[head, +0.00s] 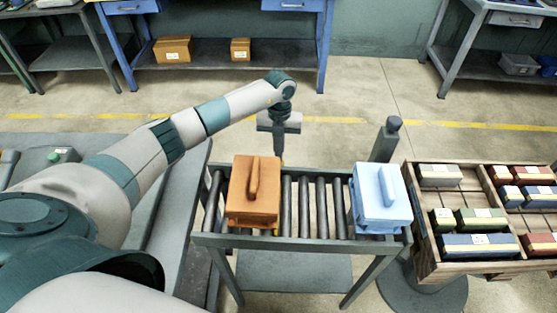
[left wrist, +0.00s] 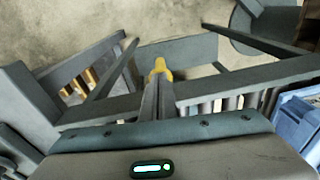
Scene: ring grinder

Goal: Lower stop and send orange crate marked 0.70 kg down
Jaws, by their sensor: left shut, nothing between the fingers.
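An orange crate (head: 241,205) with a raised handle sits at the left part of a roller conveyor (head: 320,242); no weight marking is readable on it. A light blue crate (head: 380,215) sits at the conveyor's right end. It also shows at the right edge of the left wrist view (left wrist: 300,122). My left gripper (head: 280,160) points down at the conveyor's far side, just right of the orange crate. Its fingers (left wrist: 160,72) are shut and empty, with yellow at the tips. I cannot make out the stop clearly. My right gripper is out of view.
A dark post (head: 386,140) on a round base (head: 428,296) stands at the conveyor's right end. Wooden trays (head: 462,268) with several coloured blocks lie right of it. A grey bench (head: 183,205) is at left. Rollers between the crates are bare.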

